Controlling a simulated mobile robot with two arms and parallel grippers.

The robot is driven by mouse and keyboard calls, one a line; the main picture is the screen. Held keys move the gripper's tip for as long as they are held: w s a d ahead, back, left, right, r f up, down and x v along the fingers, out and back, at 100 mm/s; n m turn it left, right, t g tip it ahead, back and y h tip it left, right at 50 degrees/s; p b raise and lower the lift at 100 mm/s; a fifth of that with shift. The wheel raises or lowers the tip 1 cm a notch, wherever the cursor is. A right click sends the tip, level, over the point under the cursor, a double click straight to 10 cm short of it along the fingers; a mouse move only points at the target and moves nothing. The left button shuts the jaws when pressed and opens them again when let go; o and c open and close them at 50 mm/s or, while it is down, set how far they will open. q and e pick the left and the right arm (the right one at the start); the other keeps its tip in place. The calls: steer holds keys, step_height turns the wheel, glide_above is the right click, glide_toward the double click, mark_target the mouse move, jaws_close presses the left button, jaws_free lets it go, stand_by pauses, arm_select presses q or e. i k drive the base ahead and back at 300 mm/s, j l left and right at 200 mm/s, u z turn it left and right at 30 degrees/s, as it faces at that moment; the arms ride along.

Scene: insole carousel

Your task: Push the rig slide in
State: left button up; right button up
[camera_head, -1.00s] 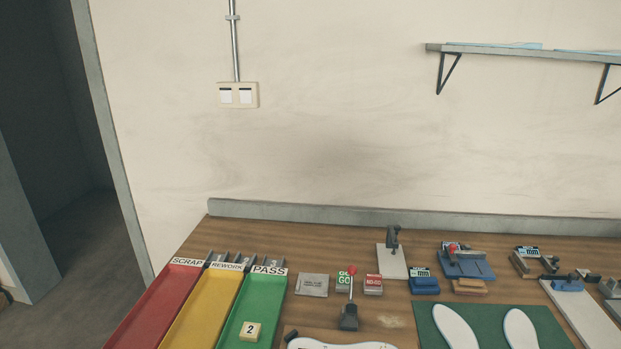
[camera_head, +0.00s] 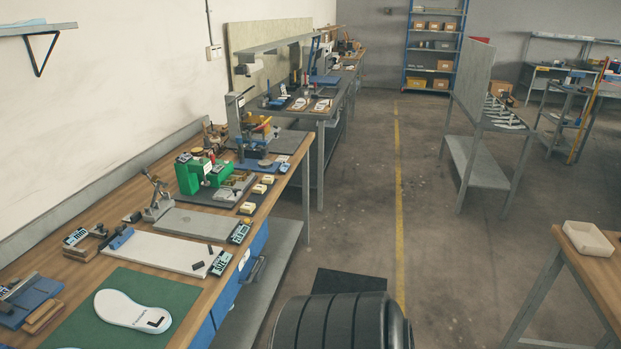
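A workbench (camera_head: 160,257) runs along the left wall. A green rig (camera_head: 202,173) stands on it beyond the middle, with a grey plate (camera_head: 232,188) at its front. A taller grey and blue rig (camera_head: 246,128) with yellow and red parts stands further back. A small blue fixture (camera_head: 30,299) lies at the near left, cut by the picture edge. I cannot tell which of these carries the rig slide, or whether a slide is out. Neither of my grippers shows.
A green mat (camera_head: 178,298) with a white insole (camera_head: 132,310) lies at the near end. A long white board (camera_head: 165,252) lies beyond it. A second bench (camera_head: 345,97) stands further on. The floor right of the workbench is open along a yellow line (camera_head: 398,190).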

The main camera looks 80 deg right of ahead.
mark_target(224, 195)
steer(key=z, duration=1.95)
steer(key=u, duration=0.2)
